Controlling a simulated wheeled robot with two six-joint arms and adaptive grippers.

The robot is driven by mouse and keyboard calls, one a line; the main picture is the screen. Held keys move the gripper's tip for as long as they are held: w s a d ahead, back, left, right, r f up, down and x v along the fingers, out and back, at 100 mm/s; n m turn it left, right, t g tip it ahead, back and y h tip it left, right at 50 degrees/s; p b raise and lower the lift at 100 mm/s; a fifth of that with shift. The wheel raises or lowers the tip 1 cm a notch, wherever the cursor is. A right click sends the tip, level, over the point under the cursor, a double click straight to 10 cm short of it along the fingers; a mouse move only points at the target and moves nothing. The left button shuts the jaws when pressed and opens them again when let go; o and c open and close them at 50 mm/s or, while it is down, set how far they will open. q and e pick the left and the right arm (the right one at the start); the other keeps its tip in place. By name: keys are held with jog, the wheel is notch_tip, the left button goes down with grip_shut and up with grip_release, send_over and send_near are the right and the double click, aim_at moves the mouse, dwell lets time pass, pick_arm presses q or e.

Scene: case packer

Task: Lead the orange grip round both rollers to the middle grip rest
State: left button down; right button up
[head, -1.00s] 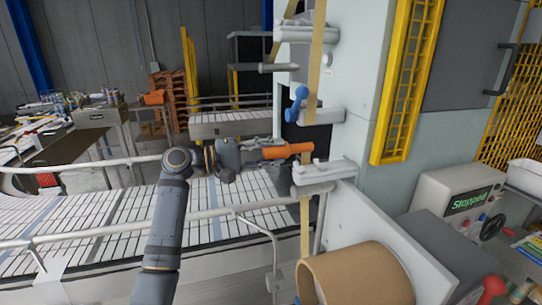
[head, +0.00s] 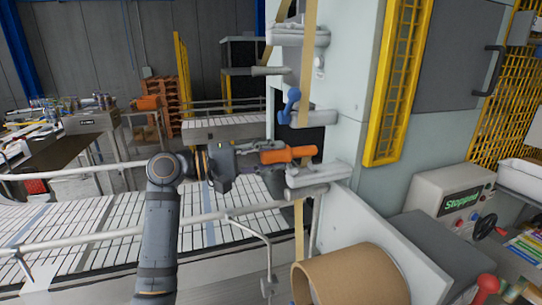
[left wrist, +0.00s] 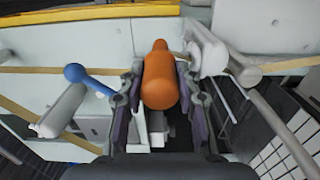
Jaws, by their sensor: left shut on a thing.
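My left gripper (head: 270,155) is shut on the orange grip (head: 298,153), which lies level and points toward the machine. The orange grip also shows between the fingers in the left wrist view (left wrist: 160,78). In the head view it appears just above the lowest grey bracket (head: 318,176); I cannot tell whether they touch. The middle bracket (head: 312,117), with a blue handle (head: 291,98), is above it. A grey roller (head: 270,71) sticks out higher up, and another (head: 308,192) is under the lowest bracket. A tan band (head: 309,50) runs down past the brackets. My right gripper is not in view.
A large cardboard roll (head: 350,278) is below the brackets. A slatted conveyor (head: 90,235) with rails extends left. A yellow guard (head: 388,90) is on the pale machine wall. A control box (head: 450,192) reading "Stopped" is at the right.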

pick_arm(q)
jog(key=shift+f, duration=0.15)
dwell(0.4)
jog(key=shift+f+b, duration=0.8)
jog(key=shift+f, duration=0.2)
grip_release()
dwell(0.7)
jog(key=b+v, duration=0.2)
jog(key=v, duration=0.8)
dwell(0.7)
